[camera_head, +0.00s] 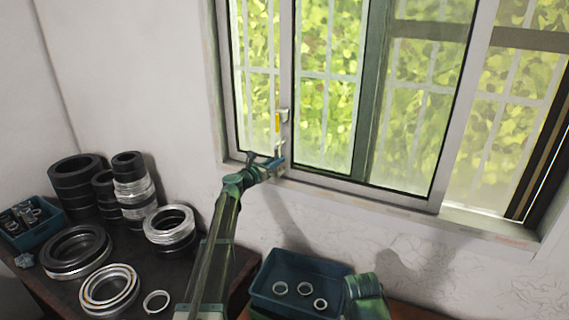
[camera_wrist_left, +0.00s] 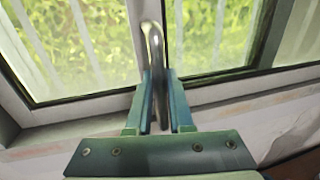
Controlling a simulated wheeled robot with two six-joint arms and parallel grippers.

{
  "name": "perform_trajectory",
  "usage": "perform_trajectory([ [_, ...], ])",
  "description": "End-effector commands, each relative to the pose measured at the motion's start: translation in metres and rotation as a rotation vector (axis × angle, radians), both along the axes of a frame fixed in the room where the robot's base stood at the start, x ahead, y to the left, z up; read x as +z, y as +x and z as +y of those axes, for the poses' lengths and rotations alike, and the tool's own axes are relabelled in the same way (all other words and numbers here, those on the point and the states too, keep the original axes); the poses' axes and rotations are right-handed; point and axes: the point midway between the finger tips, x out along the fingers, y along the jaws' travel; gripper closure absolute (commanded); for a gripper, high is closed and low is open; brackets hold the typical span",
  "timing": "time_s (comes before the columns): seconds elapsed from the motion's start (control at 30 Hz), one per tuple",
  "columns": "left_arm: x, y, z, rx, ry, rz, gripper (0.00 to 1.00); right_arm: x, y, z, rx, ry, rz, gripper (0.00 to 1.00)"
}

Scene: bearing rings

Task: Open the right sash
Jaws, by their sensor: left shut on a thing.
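A metal handle (camera_wrist_left: 153,45) stands at that upright, low in the frame. My left gripper (camera_head: 277,166) is at the bottom of the upright, just above the sill. In the left wrist view its two fingers (camera_wrist_left: 158,100) are closed around the handle's lower part, while the rounded top stands clear above them. My right gripper's fingers do not show.
A strip with bars and greenery (camera_head: 510,130) shows right of the sash. The sill (camera_head: 400,213) runs below.

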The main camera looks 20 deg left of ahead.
Motion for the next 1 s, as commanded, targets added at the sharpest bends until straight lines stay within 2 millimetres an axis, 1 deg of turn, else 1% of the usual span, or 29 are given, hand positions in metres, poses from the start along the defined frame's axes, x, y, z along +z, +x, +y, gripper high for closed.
perform_trajectory([
  [0.1,0.000,0.001,0.004,0.003,0.000,0.000,1.00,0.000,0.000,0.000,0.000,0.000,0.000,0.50],
  [0.37,0.000,0.001,0.003,0.002,0.000,0.000,1.00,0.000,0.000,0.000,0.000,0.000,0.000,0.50],
  [0.4,0.000,0.001,0.003,0.002,0.000,0.000,0.77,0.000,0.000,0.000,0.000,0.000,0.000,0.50],
  [0.53,0.000,0.001,0.003,0.002,0.000,0.000,0.53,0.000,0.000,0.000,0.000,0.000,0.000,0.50],
  [0.57,0.000,0.001,0.003,0.002,0.000,0.000,0.50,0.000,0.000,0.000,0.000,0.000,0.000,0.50],
  [0.87,0.000,-0.001,0.002,0.000,0.000,0.000,0.50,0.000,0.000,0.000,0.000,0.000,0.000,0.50],
  [0.97,0.000,-0.010,0.005,0.001,0.000,0.000,0.50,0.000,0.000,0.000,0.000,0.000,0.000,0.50],
  [1.0,0.000,-0.016,0.007,0.001,0.000,0.000,0.50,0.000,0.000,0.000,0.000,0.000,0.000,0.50],
])
